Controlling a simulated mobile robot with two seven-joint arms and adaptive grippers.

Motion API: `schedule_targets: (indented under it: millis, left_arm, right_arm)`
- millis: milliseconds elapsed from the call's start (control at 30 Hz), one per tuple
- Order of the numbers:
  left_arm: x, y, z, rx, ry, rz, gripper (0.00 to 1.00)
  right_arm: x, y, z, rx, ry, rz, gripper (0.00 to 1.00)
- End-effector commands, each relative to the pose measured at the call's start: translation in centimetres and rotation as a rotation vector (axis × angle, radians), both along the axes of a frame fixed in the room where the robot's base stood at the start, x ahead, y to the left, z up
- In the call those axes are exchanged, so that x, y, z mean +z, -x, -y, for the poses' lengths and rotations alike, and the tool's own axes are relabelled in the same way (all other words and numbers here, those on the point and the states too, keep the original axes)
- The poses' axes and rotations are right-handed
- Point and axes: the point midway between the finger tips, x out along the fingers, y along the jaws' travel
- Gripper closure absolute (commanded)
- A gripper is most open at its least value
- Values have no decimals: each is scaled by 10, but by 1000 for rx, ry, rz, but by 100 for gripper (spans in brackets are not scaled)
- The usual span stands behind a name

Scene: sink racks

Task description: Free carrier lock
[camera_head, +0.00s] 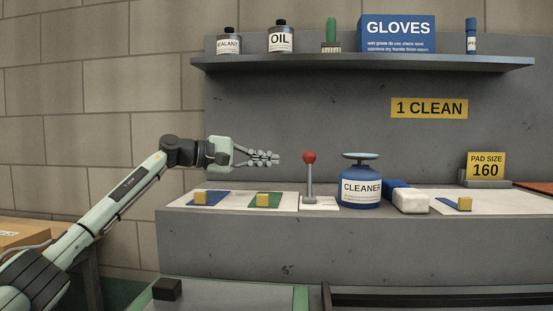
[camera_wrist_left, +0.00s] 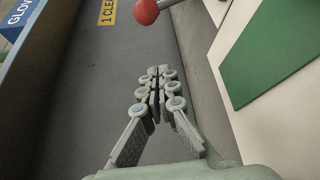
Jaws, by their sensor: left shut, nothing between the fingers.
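A lever with a red ball knob (camera_head: 309,157) stands upright on a grey base plate on the bench. Its knob also shows at the top edge of the left wrist view (camera_wrist_left: 146,11). My left gripper (camera_head: 277,158) is shut and empty, left of the knob at about its height in the picture, with a visible gap between them. In the left wrist view its fingertips (camera_wrist_left: 158,72) meet, and the knob lies beyond them. No part labelled as a carrier lock shows. My right gripper is not in view.
A blue CLEANER can (camera_head: 361,190) stands just right of the lever. Blue (camera_head: 208,198) and green (camera_head: 264,200) pads with yellow blocks lie left of it. A white-and-blue block (camera_head: 410,200) lies further right. A shelf (camera_head: 365,64) with bottles and a GLOVES box hangs above.

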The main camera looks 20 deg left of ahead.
Motion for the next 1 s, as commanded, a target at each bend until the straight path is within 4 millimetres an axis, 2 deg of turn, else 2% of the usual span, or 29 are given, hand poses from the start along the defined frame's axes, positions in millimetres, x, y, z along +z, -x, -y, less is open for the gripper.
schedule_targets:
  millis: [100,433,800,1000]
  left_arm:
    - [0,-16,20,-4,2,-1,100]
    - [-7,-51,60,-2,3,-1,100]
    - [-1,-21,69,1,-1,1,100]
    - [0,-14,73,0,1,-1,100]
  right_arm:
    - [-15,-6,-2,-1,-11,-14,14]
    - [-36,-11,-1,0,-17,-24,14]
    - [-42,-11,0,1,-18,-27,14]
    - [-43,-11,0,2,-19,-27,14]
